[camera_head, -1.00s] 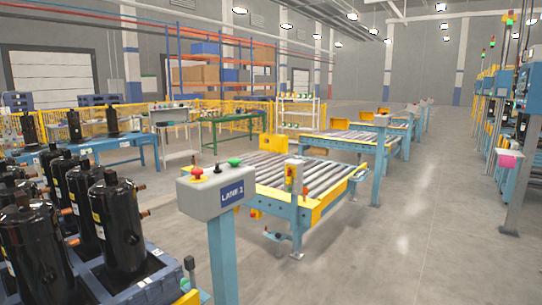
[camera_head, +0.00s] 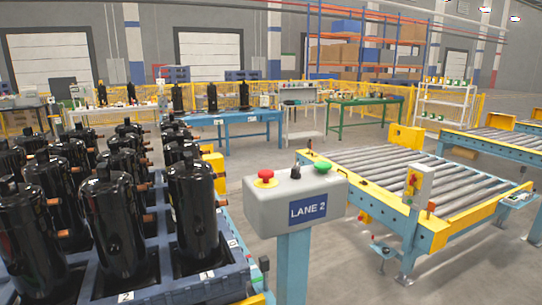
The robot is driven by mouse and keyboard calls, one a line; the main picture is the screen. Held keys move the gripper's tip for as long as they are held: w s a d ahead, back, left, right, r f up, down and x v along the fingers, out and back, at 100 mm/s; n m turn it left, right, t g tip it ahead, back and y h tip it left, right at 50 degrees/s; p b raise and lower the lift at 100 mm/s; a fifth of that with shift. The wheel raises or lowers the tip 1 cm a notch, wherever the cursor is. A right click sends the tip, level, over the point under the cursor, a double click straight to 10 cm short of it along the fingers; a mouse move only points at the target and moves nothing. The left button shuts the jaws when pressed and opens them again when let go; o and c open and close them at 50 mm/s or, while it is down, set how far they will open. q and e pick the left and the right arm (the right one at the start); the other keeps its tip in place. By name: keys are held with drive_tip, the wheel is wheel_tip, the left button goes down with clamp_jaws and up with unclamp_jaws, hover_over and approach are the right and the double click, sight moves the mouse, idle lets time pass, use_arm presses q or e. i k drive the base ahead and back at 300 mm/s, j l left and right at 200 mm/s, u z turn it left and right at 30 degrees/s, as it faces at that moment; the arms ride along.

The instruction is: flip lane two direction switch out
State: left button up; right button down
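The lane two control box (camera_head: 295,202) is a grey box on a blue post, with a "LANE 2" label (camera_head: 308,210) on its front. On its top are a red button on a yellow base (camera_head: 265,178), a small black switch (camera_head: 295,171) between the buttons, and a green button (camera_head: 322,167) at the right. The black switch is too small to tell which way it points. Neither of my grippers shows in the head view.
A blue pallet (camera_head: 185,292) with several black compressors (camera_head: 112,225) stands at the left, close to the box. A roller conveyor (camera_head: 405,175) with yellow edges lies behind and right of the box. Grey floor (camera_head: 345,270) is open in front of the conveyor.

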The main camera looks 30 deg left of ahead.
sight(295, 174)
drive_tip(key=i+j+u, duration=0.15)
drive_tip(key=i+u, duration=0.2)
drive_tip(key=i+j+u, duration=0.1)
drive_tip(key=u, duration=0.3)
drive_tip(key=i+u, duration=0.35)
drive_tip(key=i+l, duration=0.05)
